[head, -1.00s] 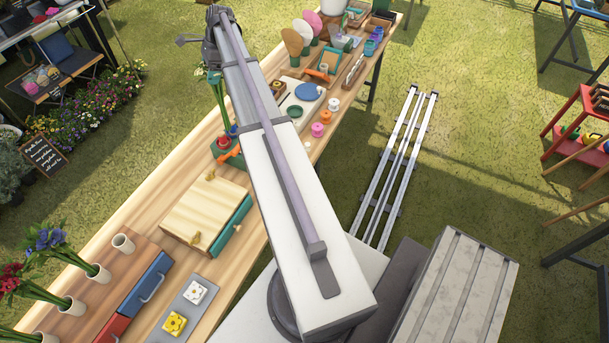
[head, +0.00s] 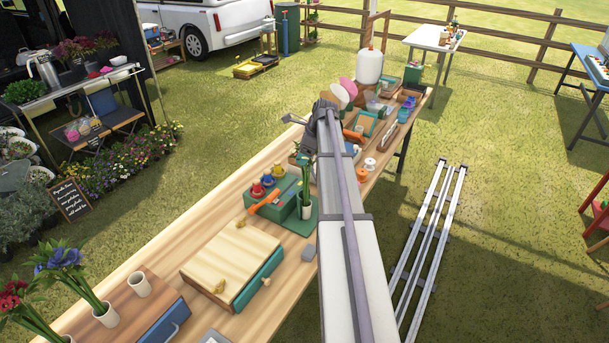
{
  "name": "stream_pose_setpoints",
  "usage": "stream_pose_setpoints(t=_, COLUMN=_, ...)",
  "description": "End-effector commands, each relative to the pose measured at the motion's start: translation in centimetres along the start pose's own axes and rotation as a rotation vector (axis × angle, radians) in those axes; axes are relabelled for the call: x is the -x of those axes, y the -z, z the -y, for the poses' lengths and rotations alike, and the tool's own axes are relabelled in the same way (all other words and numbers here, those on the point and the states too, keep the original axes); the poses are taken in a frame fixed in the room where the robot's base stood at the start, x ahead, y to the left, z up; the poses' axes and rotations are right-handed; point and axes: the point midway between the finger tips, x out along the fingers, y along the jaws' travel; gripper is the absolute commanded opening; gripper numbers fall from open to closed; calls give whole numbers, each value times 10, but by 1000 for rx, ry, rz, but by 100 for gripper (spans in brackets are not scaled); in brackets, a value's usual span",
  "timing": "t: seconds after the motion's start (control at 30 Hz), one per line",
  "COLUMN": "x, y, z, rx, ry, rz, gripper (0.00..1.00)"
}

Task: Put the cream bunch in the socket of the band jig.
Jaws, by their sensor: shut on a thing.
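My gripper (head: 318,132) is at the far end of my arm, above the table's middle, with its fingers mostly hidden by the arm. Green stems (head: 303,178) hang upright below it; I take them for the cream bunch, whose blooms are hidden. The band jig appears to be the green block (head: 287,192) with red, blue and yellow knobs and an orange lever (head: 268,203). A pale cup-like socket (head: 306,209) stands at its right side. The stems line up with this socket; I cannot tell whether they are inside or in front of it.
A wooden box with a teal drawer (head: 258,276) stands in front of the jig. Vases with purple (head: 106,314) and red flowers and an empty cup (head: 139,285) are at lower left. Spools, trays and upright round paddles (head: 347,86) crowd the far table end.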

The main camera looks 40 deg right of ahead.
Motion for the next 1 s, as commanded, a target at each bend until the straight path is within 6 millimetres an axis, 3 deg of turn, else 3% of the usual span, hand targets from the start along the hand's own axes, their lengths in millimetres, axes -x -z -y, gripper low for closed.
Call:
stream_pose_setpoints(t=0.2, x=-35, y=14, z=0, rx=0, ry=0, rz=0, gripper=31)
stream_pose_setpoints(t=0.6, x=-36, y=15, z=0, rx=1, ry=0, rz=0, gripper=31)
stream_pose_setpoints(t=0.63, x=-35, y=14, z=0, rx=1, ry=0, rz=0, gripper=73)
stream_pose_setpoints(t=0.87, x=-34, y=14, z=0, rx=1, ry=0, rz=0, gripper=95)
stream_pose_setpoints(t=1.0, x=-34, y=14, z=0, rx=1, ry=0, rz=0, gripper=95)
